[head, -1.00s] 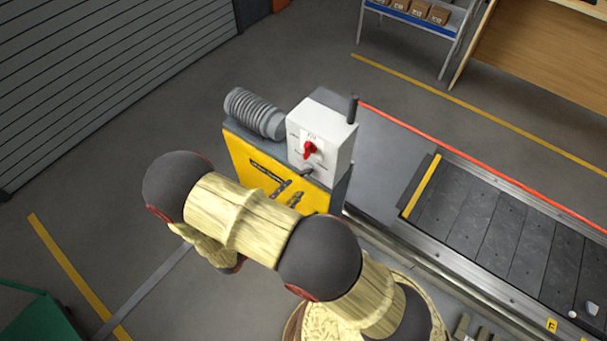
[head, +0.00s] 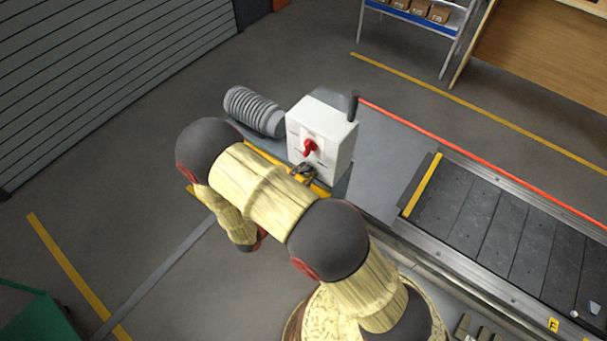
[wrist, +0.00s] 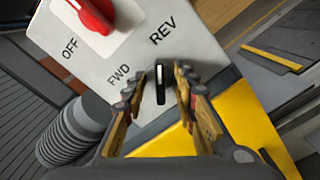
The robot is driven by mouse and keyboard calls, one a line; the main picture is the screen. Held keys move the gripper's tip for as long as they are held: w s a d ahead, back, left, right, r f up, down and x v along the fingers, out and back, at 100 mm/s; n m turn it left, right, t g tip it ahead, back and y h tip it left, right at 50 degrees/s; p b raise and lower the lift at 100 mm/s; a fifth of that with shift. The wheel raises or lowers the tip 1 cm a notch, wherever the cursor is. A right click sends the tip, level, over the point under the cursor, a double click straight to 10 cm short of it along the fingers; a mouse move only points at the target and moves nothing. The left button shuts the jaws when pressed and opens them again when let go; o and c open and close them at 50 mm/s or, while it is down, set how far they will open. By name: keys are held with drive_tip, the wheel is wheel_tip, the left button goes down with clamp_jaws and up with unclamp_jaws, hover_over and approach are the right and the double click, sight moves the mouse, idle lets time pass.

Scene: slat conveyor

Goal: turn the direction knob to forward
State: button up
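The white control box (head: 338,140) stands on the yellow-fronted end of the conveyor. In the wrist view its face (wrist: 200,50) carries the labels OFF, FWD and REV. The direction knob (wrist: 160,84) is a narrow black bar with a white mark at its upper end, pointing toward REV. My gripper (wrist: 155,88) is open, with one finger on each side of the knob; I cannot tell whether either touches it. In the head view my gripper (head: 303,172) is at the lower front of the box, and the knob is hidden.
A red rotary switch (head: 309,147) sits above the direction knob; it also shows in the wrist view (wrist: 92,12). The slatted belt (head: 480,215) runs off to the right.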

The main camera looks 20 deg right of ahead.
drive_tip(key=shift+c, duration=0.8)
clamp_jaws()
drive_tip(key=shift+n, duration=0.3)
drive_tip(key=n+p, duration=0.2)
drive_tip(key=shift+r+n, duration=0.15)
drive_tip(key=shift+n, duration=0.25)
drive_tip(key=n+p, duration=0.2)
drive_tip(key=n, duration=0.2)
drive_tip(key=shift+w+a, duration=0.1)
drive_tip(key=n+p, duration=0.2)
drive_tip(key=n, duration=0.2)
drive_tip(key=shift+w, duration=0.1)
drive_tip(key=shift+a+n+p, duration=0.1)
drive_tip(key=shift+n+p, duration=0.55)
drive_tip(key=shift+n, duration=1.55)
